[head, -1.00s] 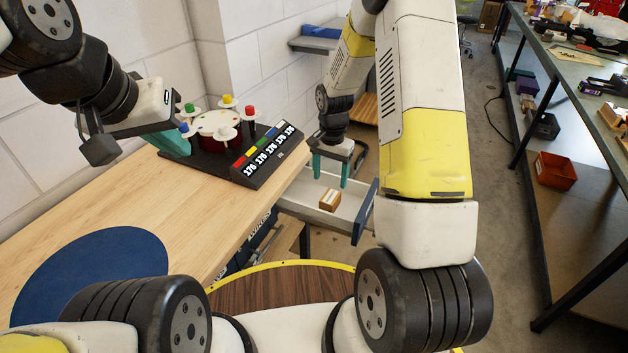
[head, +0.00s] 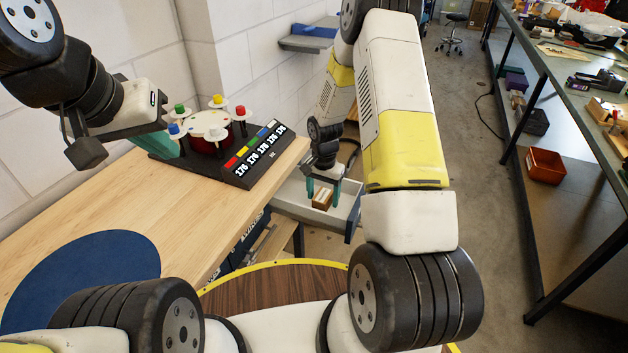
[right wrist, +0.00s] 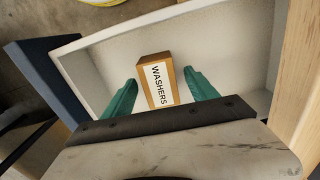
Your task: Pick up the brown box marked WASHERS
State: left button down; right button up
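The brown box marked WASHERS (right wrist: 157,82) lies in an open drawer (right wrist: 95,62) with pale inner walls. Its white label faces up in the right wrist view. In the head view the box (head: 322,200) shows between the teal fingers of my right gripper (head: 323,197). In the right wrist view my right gripper (right wrist: 160,92) is open, one finger on each side of the box, with gaps between. My left gripper (head: 165,147) is over the bench beside the drum; its fingers are mostly hidden by its own body.
The wooden bench (head: 110,205) carries a drum with coloured knobs (head: 210,127), a number panel (head: 258,150) and a blue round mat (head: 85,275). The drawer's blue front (head: 354,222) is close to my right gripper. A cluttered shelf bench (head: 560,70) with a red bin (head: 546,166) stands at right.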

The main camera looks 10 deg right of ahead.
grip_shut()
jog(key=shift+r, duration=0.15)
